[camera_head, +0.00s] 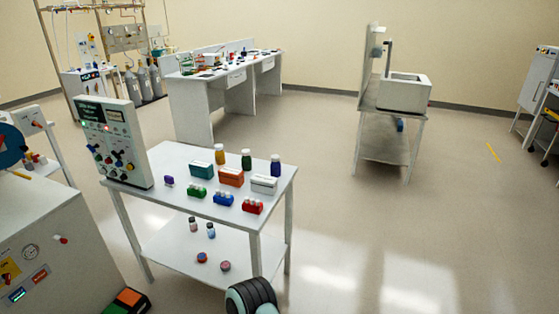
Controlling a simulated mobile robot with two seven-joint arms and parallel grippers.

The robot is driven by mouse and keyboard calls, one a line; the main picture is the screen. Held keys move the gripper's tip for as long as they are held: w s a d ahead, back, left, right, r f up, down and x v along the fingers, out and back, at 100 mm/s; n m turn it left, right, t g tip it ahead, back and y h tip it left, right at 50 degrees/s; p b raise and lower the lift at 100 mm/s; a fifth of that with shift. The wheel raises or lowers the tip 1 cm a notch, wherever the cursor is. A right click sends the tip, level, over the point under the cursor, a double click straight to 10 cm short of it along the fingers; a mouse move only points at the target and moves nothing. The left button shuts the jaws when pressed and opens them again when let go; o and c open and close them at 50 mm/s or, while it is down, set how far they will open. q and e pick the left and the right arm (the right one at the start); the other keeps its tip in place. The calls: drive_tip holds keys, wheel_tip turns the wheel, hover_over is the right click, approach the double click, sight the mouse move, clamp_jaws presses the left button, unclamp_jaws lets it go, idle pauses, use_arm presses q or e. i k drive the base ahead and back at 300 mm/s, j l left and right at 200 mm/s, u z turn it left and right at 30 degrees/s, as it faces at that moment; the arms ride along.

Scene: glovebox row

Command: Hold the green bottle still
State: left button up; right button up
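The green bottle (246,159) is dark green with a dark cap. It stands upright at the back of the white table (172,155), between an amber bottle (219,154) and a blue bottle (275,165). Nothing touches it from a gripper.
Teal (201,170), orange (231,176) and white (264,184) boxes stand in front of the bottles. Smaller coloured racks line the front. A control panel (112,142) stands at the table's left end. A lower shelf (178,249) holds small vials.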

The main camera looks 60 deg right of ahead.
sight(246, 162)
drive_tip(key=z, duration=1.7)
